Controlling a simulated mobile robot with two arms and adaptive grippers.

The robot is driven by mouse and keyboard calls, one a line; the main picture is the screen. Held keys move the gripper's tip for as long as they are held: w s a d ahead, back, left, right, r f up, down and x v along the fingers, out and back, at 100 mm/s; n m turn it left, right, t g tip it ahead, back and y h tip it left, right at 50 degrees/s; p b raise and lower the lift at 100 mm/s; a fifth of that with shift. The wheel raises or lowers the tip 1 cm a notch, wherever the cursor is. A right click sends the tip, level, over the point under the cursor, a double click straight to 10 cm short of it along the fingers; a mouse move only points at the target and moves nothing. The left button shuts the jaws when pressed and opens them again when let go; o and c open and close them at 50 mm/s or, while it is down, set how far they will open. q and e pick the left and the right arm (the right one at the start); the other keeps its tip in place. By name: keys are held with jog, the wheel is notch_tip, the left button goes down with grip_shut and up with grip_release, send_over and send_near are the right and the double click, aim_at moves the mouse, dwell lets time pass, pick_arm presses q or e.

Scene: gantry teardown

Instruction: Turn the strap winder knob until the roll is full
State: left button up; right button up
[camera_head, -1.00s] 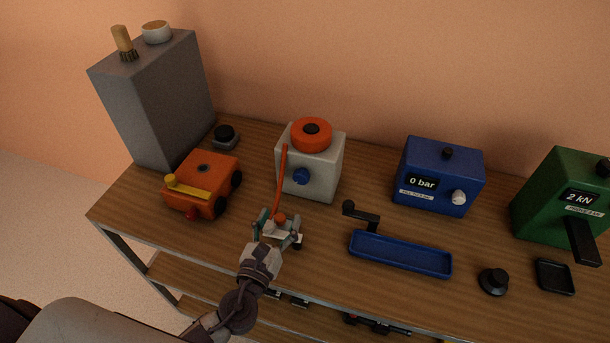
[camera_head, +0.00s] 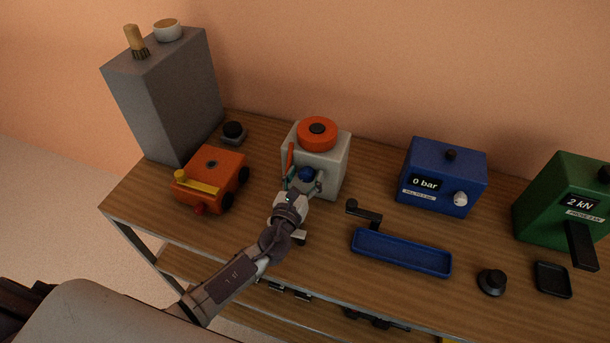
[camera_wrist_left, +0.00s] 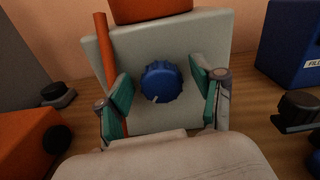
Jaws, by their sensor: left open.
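The strap winder is a pale grey box (camera_head: 330,181) with an orange roll (camera_head: 318,134) on top and a blue knob (camera_head: 306,174) on its front. An orange strap (camera_head: 290,160) hangs down the box's left side; its lower part is hidden by my gripper in the head view. My left gripper (camera_head: 303,186) is in front of the knob. In the left wrist view its green-padded fingers stand open to either side of the knob (camera_wrist_left: 161,82), apart from it. The strap (camera_wrist_left: 104,60) passes behind the left finger there. My right gripper is not in view.
An orange device (camera_head: 211,180) with a yellow lever stands left of the winder. A blue tray (camera_head: 400,252) with a black crank behind it lies to the right. A blue gauge box (camera_head: 443,176) and a green box (camera_head: 565,205) stand further right. A tall grey cabinet (camera_head: 165,98) is at the back left.

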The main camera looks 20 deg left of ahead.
pick_arm(q)
jog(key=c, duration=1.1)
jog(key=shift+c, duration=0.2)
jog(key=shift+f+n+b, duration=0.2)
jog(key=shift+n+b, duration=0.9)
jog(key=shift+n, duration=0.2)
jog(key=n+b, duration=0.2)
jog(key=n, duration=0.2)
jog(key=shift+a+b, duration=0.15)
jog(key=shift+b, duration=0.2)
jog(key=n+b, duration=0.1)
jog(key=n, duration=0.3)
jog(key=shift+n+b, duration=0.85)
jog(key=shift+n, duration=1.45)
